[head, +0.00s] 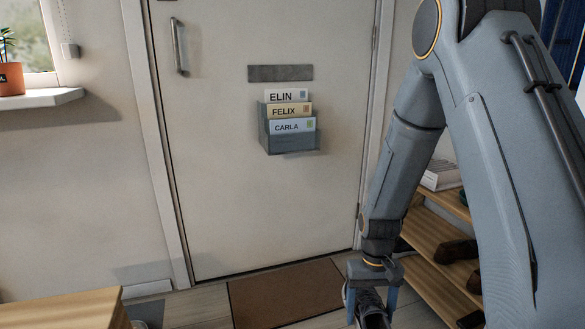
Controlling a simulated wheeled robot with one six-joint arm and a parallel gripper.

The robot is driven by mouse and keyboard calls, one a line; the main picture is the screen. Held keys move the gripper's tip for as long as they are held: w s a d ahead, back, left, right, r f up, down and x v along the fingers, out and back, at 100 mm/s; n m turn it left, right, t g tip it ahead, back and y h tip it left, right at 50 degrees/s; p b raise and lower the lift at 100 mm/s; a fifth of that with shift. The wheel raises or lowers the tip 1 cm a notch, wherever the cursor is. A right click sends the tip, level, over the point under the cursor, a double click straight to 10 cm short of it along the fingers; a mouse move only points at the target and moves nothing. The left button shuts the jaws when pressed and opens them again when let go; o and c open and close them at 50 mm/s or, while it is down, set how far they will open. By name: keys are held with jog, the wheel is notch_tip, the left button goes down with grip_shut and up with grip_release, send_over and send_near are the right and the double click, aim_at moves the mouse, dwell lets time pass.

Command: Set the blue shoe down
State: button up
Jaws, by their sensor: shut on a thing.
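My gripper (372,290) hangs at the bottom of the head view, pointing down. It is shut on a dark shoe with a pale edge (372,312), taken to be the blue shoe, held between the two blue-grey fingers. The shoe is cut off by the lower frame edge, so its sole and whatever is under it are hidden. Its colour looks dark navy or black. I cannot tell whether it touches the floor.
A brown doormat (285,296) lies before the white door (225,190). A wooden shoe rack (432,255) with dark shoes (455,251) stands at right, partly behind my arm. A wooden surface (60,311) is at lower left. A letter holder (290,141) hangs on the door.

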jog(key=s+r+p, duration=0.3)
jog(key=r+p, duration=0.7)
jog(key=p, duration=0.1)
jog(key=s+r+p, duration=0.3)
jog(key=r+p, duration=0.7)
jog(key=p, duration=0.1)
jog(key=s+r+p, duration=0.3)
jog(key=r+p, duration=0.8)
jog(key=shift+s+p, duration=0.25)
jog(key=shift+p, duration=0.15)
jog(key=shift+f, duration=0.1)
